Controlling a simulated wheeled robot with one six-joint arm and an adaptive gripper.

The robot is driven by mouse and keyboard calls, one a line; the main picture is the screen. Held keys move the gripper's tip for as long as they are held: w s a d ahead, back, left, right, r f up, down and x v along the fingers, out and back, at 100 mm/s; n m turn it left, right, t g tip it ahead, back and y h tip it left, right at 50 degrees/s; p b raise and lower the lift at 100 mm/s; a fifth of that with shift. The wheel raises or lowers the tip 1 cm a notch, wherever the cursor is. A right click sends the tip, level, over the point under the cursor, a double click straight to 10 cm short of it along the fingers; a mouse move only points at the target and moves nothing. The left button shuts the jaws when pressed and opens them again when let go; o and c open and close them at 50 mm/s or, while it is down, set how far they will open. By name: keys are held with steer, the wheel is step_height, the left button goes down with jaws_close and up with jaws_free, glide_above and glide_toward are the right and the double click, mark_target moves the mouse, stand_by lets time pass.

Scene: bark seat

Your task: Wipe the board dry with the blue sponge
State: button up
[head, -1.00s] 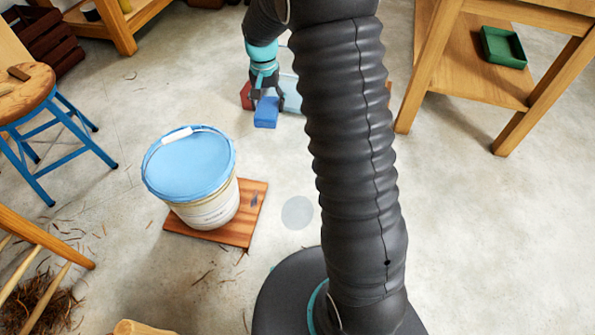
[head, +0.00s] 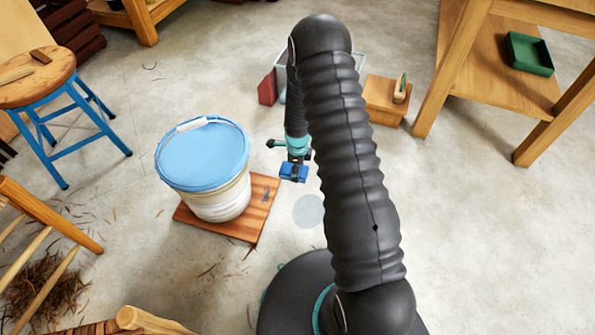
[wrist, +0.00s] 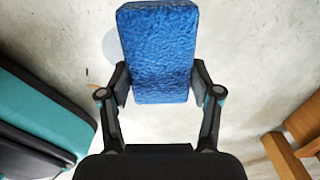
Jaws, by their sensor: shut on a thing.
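My gripper (head: 295,160) is shut on the blue sponge (head: 293,173), which hangs above the floor to the right of the board. In the wrist view the sponge (wrist: 158,50) sits between the two fingers of my gripper (wrist: 160,85). The reddish-brown wooden board (head: 254,218) lies on the floor. A white bucket (head: 222,203) with a blue lid stands on it and hides much of it. A small dark grey mark shows on the board's bare right part. The sponge is apart from the board.
A round grey patch (head: 308,211) lies on the floor right of the board. A clear tub (head: 345,62), a red block (head: 267,88) and a small wooden box (head: 385,98) stand behind my arm. A blue-legged stool (head: 40,80) is at left, a wooden table (head: 450,70) at right.

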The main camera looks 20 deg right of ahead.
steer(key=shift+f, duration=0.55)
steer(key=shift+w+a+f+b, duration=0.6)
steer(key=shift+a+f+b, duration=0.55)
steer(key=shift+f, duration=0.55)
steer(key=shift+w+a+f+b, duration=0.55)
steer(key=shift+a+f+b, duration=0.25)
steer(key=shift+f+b, duration=0.75)
steer(key=shift+w+a+f+b, duration=0.6)
steer(key=shift+a+f+b, duration=0.45)
steer(key=shift+f, duration=0.8)
steer(key=shift+f, duration=0.6)
steer(key=shift+s+a+p, duration=0.1)
steer(key=shift+s+a, duration=0.8)
steer(key=shift+s, duration=0.5)
steer(key=shift+s+a+p, duration=0.1)
steer(key=shift+s+a, duration=0.8)
steer(key=shift+s, duration=0.55)
steer(key=shift+s+a+p, duration=0.1)
steer(key=shift+s+a, duration=0.8)
steer(key=shift+s, duration=0.5)
